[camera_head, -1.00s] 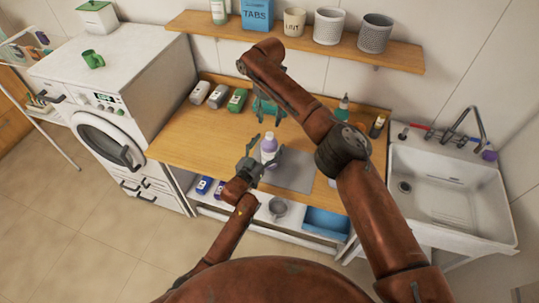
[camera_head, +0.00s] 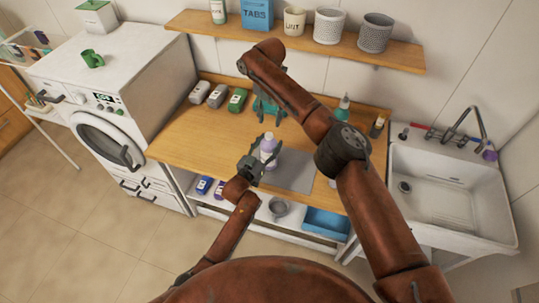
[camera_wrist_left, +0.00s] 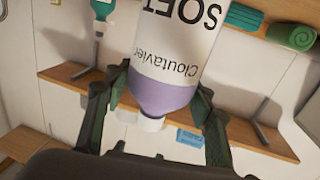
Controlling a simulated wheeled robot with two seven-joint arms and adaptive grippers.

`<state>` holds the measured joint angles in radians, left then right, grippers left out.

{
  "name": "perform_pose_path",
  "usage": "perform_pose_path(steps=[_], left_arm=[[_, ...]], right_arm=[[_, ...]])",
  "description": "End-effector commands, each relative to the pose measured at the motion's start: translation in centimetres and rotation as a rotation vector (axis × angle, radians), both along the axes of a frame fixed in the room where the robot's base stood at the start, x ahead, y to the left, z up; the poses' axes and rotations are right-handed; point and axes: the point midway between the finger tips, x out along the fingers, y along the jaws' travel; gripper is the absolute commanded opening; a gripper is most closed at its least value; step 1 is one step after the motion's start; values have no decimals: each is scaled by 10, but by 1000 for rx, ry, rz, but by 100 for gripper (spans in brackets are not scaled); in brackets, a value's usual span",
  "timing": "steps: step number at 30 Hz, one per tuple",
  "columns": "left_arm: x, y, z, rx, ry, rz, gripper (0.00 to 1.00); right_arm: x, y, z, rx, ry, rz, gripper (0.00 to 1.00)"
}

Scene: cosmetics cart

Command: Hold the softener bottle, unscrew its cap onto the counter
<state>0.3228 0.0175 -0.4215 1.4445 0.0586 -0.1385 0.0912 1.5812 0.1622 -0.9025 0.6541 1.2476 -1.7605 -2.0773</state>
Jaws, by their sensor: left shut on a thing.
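The softener bottle (camera_head: 268,149), pale lavender with a white cap, stands upright at the front of the wooden counter (camera_head: 185,135). My left gripper (camera_head: 262,155) is shut on it from the front left. In the left wrist view the bottle (camera_wrist_left: 180,50) appears upside down, with a white "SOFT" label, a purple shoulder and a white cap (camera_wrist_left: 150,123). The fingers of my left gripper (camera_wrist_left: 160,95) lie on both sides of the bottle near its shoulder. My right gripper (camera_head: 268,108) hangs behind and above the bottle, apart from it; its jaw opening is unclear.
A grey mat (camera_head: 292,172) lies right of the bottle. A white sink (camera_head: 445,200) is at the right. A shelf (camera_head: 300,43) overhangs the counter.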

Motion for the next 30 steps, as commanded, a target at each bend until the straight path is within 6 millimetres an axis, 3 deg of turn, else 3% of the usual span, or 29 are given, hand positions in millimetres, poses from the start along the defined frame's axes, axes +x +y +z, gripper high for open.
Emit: perform_pose_path(steps=[10,11,19,30], left_arm=[[0,-1,4,-3,-7,-1,6],[0,-1,4,-3,-7,-1,52],[0,0,3,-2,-5,-1,70],[-6,3,1,-1,-3,0,70]], right_arm=[[0,0,0,0,0,0,36],[0,0,0,0,0,0,36],[0,0,0,0,0,0,36],[0,0,0,0,0,0,36]])
